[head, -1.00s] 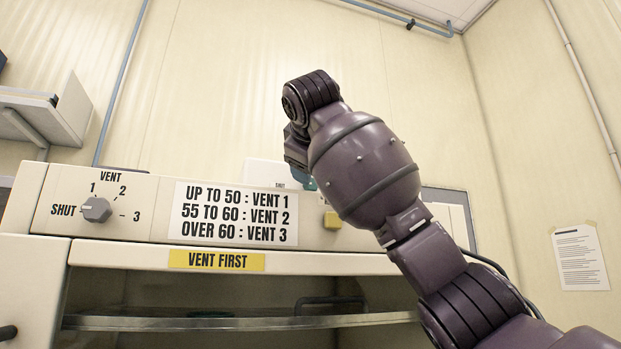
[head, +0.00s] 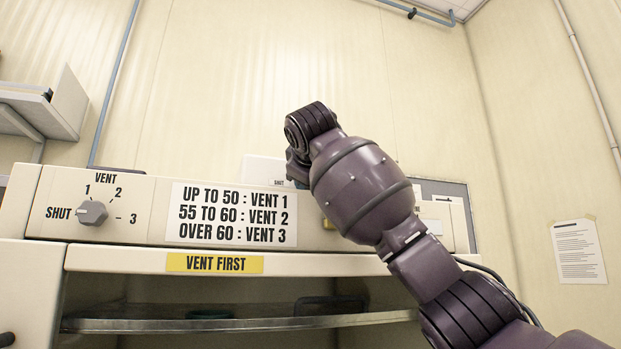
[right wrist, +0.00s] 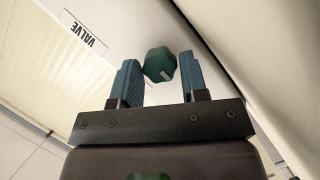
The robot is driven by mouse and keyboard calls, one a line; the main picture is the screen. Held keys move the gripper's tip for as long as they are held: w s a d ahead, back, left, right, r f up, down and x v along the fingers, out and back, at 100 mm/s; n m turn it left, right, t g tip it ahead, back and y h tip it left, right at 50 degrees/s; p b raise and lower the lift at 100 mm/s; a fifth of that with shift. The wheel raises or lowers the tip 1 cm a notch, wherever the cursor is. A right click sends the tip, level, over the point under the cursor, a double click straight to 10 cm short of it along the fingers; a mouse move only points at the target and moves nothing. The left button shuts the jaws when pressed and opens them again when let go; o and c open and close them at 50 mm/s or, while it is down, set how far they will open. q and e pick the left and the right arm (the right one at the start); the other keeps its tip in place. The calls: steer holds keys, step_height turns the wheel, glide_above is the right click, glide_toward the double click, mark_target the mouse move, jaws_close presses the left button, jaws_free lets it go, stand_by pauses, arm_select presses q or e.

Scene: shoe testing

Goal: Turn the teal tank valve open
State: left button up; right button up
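The teal tank valve (right wrist: 160,65) is a faceted knob with a small pale mark, seen in the right wrist view near a panel with a VALVE label (right wrist: 85,33). My right gripper (right wrist: 158,58) is open, with one blue finger on each side of the knob near the fingertips. A gap shows on the right side; I cannot tell whether the left finger touches it. In the head view my right arm hides the valve and its own gripper; a small SHUT label (head: 279,183) shows left of the arm. My left gripper is not in view.
A cream cabinet front carries a grey vent knob (head: 92,212), a vent chart (head: 232,214) and a yellow VENT FIRST label (head: 214,263). A shelf (head: 250,323) lies below. A yellow part (head: 328,224) is mostly behind my arm. The space above the cabinet is open.

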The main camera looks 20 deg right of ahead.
steer(key=c, duration=0.5)
steer(key=m+y, duration=0.1)
steer(key=m, duration=0.1)
steer(key=m+g+y, duration=0.1)
steer(key=m+y, duration=0.1)
steer(key=shift+d+r+m+b, duration=0.15)
steer(key=shift+m+b, duration=0.25)
steer(key=m+y, duration=0.2)
steer(key=m, duration=0.1)
steer(key=shift+d+b, duration=0.2)
steer(key=shift+b, duration=0.1)
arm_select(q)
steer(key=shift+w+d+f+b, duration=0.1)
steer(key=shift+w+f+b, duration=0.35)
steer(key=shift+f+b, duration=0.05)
arm_select(e)
steer(key=m+y, duration=0.1)
steer(key=m, duration=0.1)
steer(key=m+y, duration=0.1)
steer(key=shift+d+m+y, duration=0.2)
steer(key=shift+m+y, duration=0.2)
steer(key=o, duration=0.9)
